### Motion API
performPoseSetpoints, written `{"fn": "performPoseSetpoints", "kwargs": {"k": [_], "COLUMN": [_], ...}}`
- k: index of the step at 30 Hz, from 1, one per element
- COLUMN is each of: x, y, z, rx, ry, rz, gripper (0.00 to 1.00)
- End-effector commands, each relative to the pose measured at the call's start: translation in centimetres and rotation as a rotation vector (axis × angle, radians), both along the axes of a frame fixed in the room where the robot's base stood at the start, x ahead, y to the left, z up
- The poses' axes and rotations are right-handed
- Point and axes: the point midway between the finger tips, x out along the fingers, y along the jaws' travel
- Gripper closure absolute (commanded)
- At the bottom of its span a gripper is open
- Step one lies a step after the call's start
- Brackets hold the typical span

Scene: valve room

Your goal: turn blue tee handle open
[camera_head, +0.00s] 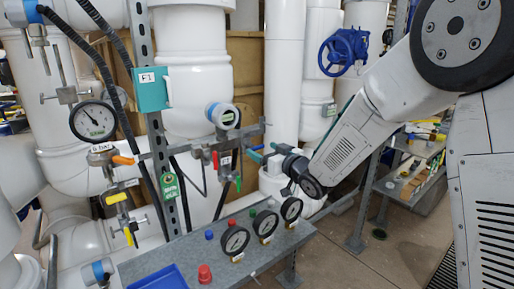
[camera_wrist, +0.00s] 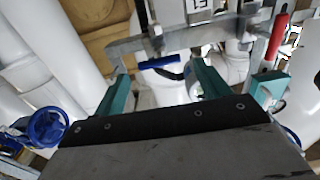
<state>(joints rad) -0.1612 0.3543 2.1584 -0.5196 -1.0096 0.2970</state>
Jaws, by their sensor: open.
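The blue tee handle (camera_wrist: 159,61) shows in the wrist view as a short, nearly level blue bar below a grey rail. It lies between the fingertips in the picture, toward their far end; I cannot tell whether it is inside the jaws in depth. My gripper (camera_wrist: 157,76) has two teal fingers standing well apart, with nothing held. In the head view my gripper (camera_head: 257,153) reaches left toward the valve rail, just right of its post. I cannot pick out the blue tee handle for sure in the head view.
A red lever (camera_wrist: 278,37) hangs right of the fingers. A steel bench (camera_head: 185,255) with gauges, coloured knobs and a blue tray (camera_head: 162,279) stands below. A blue handwheel (camera_head: 344,52) is on a pipe behind. An orange lever (camera_head: 123,160) and large white pipes are at left.

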Motion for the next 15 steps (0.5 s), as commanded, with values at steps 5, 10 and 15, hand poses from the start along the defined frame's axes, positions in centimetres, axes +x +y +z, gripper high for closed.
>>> {"fn": "performPoseSetpoints", "kwargs": {"k": [5, 10, 15], "x": [2.3, 3.4, 3.6], "y": [1.6, 2.4, 2.5], "z": [0.0, 0.0, 0.0], "rx": [-0.001, -0.001, -0.001], "ry": [0.0, 0.002, 0.001], "rz": [0.001, 0.0, -0.001], "gripper": [0.25, 0.25, 0.25]}}
